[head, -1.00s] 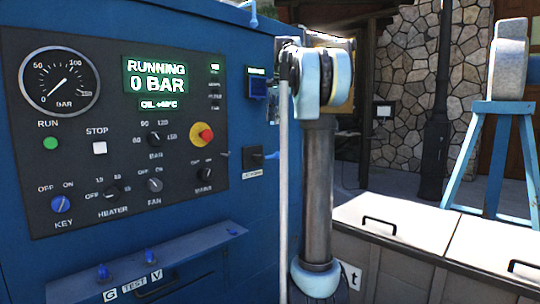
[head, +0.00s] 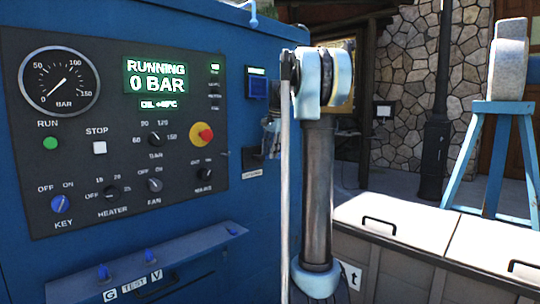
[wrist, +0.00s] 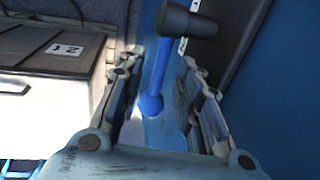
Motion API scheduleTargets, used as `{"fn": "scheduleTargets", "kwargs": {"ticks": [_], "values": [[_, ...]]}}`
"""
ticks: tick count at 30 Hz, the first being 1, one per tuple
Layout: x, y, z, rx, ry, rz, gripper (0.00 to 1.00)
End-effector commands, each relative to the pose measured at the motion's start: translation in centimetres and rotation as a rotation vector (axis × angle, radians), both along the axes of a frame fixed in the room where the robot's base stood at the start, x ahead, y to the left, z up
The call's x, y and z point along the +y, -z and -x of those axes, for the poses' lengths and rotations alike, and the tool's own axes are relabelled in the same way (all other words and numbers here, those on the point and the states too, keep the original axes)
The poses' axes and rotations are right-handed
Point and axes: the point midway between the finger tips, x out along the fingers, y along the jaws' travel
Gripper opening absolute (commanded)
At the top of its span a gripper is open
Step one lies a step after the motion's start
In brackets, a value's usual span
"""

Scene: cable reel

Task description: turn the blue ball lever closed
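The blue ball lever (wrist: 158,75) shows in the wrist view as a blue rod with a round blue ball at its lower end and a black cylindrical piece (wrist: 188,19) at its upper end. My gripper (wrist: 161,57) is open, with one finger on each side of the rod. Gaps show on both sides, so it does not grip the lever. In the head view my gripper (head: 271,137) is partly hidden behind my arm, beside the cabinet's right side. The lever cannot be made out there.
The blue cabinet (head: 226,190) has a dark control panel (head: 118,190) reading RUNNING, 0 BAR. Small blue levers (head: 104,272) stand on its lower ledge. Pale-topped boxes (head: 420,222) lie at the right; a blue stand (head: 475,150) carries a grey block. A labelled box (wrist: 60,50) shows in the wrist view.

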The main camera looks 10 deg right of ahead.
Motion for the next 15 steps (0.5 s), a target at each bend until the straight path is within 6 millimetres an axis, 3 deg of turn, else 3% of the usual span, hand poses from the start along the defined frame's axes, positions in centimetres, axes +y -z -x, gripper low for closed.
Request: {"fn": "scheduleTargets", "kwargs": {"ticks": [12,15], "values": [[0.11,0.77,-0.10,0.000,0.000,0.000,0.32],[0.11,0.76,-0.10,0.000,0.000,0.000,0.12]]}}
